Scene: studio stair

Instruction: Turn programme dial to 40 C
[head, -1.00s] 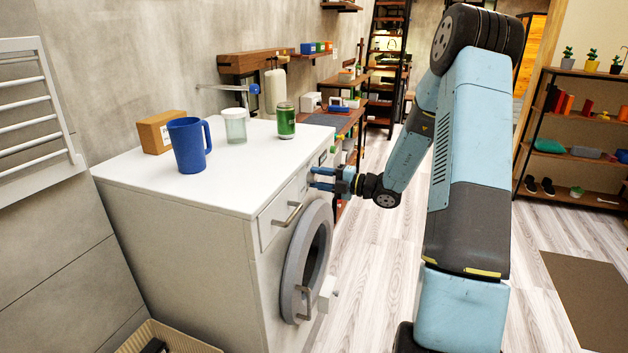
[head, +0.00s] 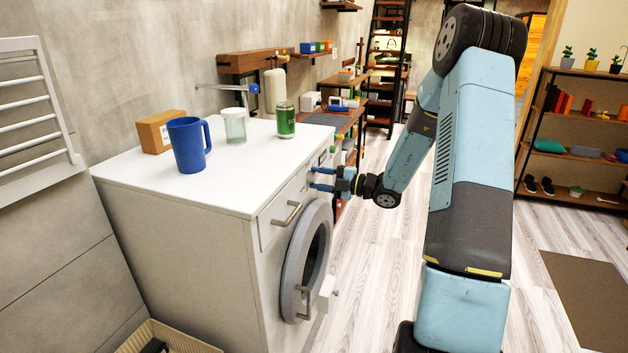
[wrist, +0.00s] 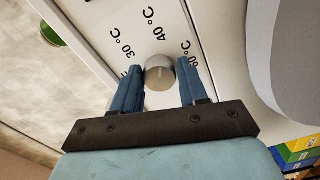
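The programme dial (wrist: 160,73) is a round silver knob on the white washing machine panel, in the upper middle of the wrist view. Printed marks 30 °C, 40 °C and a partly covered third °C mark fan around it; 40 °C stands just above the knob. My gripper (wrist: 161,68) has one finger on each side of the dial, with very narrow gaps at most; contact is unclear. In the head view my gripper (head: 314,178) is at the upper front of the washing machine (head: 190,265), fingers spread apart. The dial's pointer is not clearly readable.
A blue mug (head: 187,146), a glass jar (head: 235,126), a green can (head: 286,121) and a cardboard box (head: 160,131) stand on the machine top. The drawer handle (head: 287,214) and round door (head: 306,262) are on the front.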

